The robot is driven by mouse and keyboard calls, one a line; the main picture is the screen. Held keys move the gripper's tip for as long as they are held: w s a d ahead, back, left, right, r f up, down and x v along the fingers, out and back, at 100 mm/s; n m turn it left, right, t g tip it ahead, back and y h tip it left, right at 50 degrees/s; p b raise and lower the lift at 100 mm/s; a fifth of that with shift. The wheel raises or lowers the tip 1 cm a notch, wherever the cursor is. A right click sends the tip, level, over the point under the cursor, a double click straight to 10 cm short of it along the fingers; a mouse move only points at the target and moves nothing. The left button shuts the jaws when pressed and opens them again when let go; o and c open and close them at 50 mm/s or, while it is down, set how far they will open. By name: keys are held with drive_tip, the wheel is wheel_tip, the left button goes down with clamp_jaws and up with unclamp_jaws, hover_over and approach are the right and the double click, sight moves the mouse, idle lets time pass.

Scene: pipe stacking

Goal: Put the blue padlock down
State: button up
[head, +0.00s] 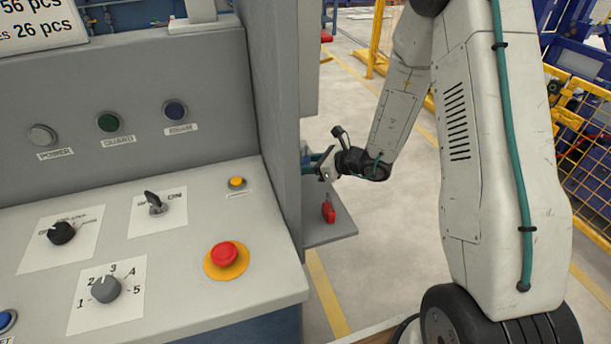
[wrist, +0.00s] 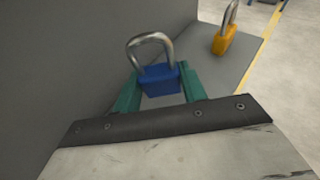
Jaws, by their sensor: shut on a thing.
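The blue padlock (wrist: 162,80) with a silver shackle is between the green fingers of my gripper (wrist: 160,88) in the wrist view. The fingers are shut on its body, and its shackle points away from my wrist. A grey shelf (wrist: 236,62) lies beyond and below it; I cannot tell whether the padlock touches it. In the head view my gripper (head: 322,165) is beside the cabinet's right side, above the shelf (head: 335,232). The padlock is hidden there behind the cabinet edge and gripper.
A yellow padlock (wrist: 226,38) stands on the shelf in the wrist view. A red padlock (head: 328,211) is at the shelf in the head view. The grey cabinet wall (wrist: 75,50) is close on the left. The control panel (head: 190,240) has knobs and a red button (head: 224,254).

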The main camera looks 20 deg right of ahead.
sight(308, 183)
drive_tip(key=shift+f, duration=2)
drive_tip(key=shift+f, duration=0.15)
drive_tip(key=o, duration=1)
drive_tip(key=shift+d+r, duration=0.1)
drive_tip(key=shift+r, duration=0.1)
drive_tip(key=v, duration=1.2)
